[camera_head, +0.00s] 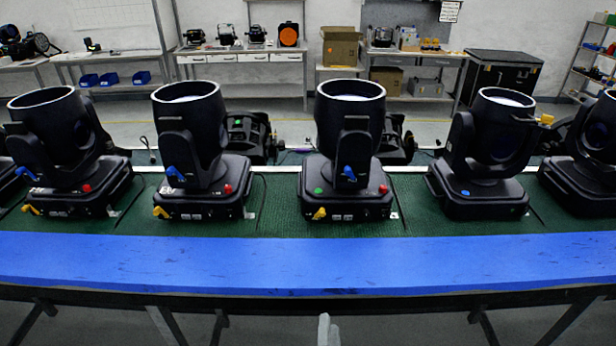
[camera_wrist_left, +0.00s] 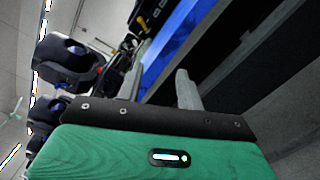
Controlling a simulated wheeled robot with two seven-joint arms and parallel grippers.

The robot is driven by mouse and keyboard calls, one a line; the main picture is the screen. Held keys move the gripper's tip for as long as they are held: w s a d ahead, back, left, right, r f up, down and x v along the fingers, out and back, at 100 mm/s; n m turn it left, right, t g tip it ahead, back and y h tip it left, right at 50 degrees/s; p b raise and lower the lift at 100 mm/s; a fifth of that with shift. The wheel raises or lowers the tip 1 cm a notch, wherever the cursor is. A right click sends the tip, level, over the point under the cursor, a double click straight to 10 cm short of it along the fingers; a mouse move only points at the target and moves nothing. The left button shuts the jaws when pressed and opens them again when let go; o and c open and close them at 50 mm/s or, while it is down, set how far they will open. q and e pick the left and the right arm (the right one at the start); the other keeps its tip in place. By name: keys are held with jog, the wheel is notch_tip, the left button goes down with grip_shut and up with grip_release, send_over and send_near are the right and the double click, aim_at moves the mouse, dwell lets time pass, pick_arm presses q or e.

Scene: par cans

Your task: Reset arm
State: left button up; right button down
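Several black par cans stand in a row on a green-topped bench in the head view: one at far left (camera_head: 60,150), one left of centre (camera_head: 198,150), one in the middle (camera_head: 348,150), one right of centre (camera_head: 487,155), and one cut off at the right edge (camera_head: 590,160). Small red, blue, yellow and green parts show on their bases. My left gripper (camera_wrist_left: 163,66) has its two pale fingers apart with nothing between them. In the head view only a pale tip of it (camera_head: 323,330) shows at the bottom, below the bench edge. My right gripper is out of view.
The bench has a blue front strip (camera_head: 300,265), clear of objects, and dark legs below. More black fixtures (camera_head: 248,135) stand behind the row. Further back are worktables, a cardboard box (camera_head: 340,47) and a black case (camera_head: 500,78). Floor in front of the bench is open.

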pick_arm(q)
jog(key=s+a+f+m+g+h, duration=0.1)
jog(key=s+a+f+m+g, duration=0.3)
jog(key=f, duration=0.8)
jog(key=s+a+f+m+g+h, duration=0.1)
jog(key=s+f+m, duration=0.1)
jog(key=f+m, duration=0.75)
jog(key=s+a+f+m+g+h, duration=0.1)
jog(key=s+a+f+m+g, duration=0.15)
jog(key=f, duration=1.15)
jog(key=s+a+f+m+g+y, duration=0.1)
jog(key=s+a+f+m+g, duration=0.35)
jog(key=s+a+f, duration=0.75)
jog(key=s+a+f+m+g+y, duration=0.1)
jog(key=s+a+f, duration=0.3)
jog(key=s, duration=0.4)
jog(key=s+a+f+m+g+y, duration=0.2)
jog(key=s+a+f+m+g, duration=0.1)
jog(key=s+a, duration=0.4)
notch_tip(320, 180, down, 2)
jog(key=shift+s+f+g, duration=0.2)
jog(key=shift+s+g, duration=0.3)
jog(key=shift+s, duration=0.4)
jog(key=shift+a, duration=0.1)
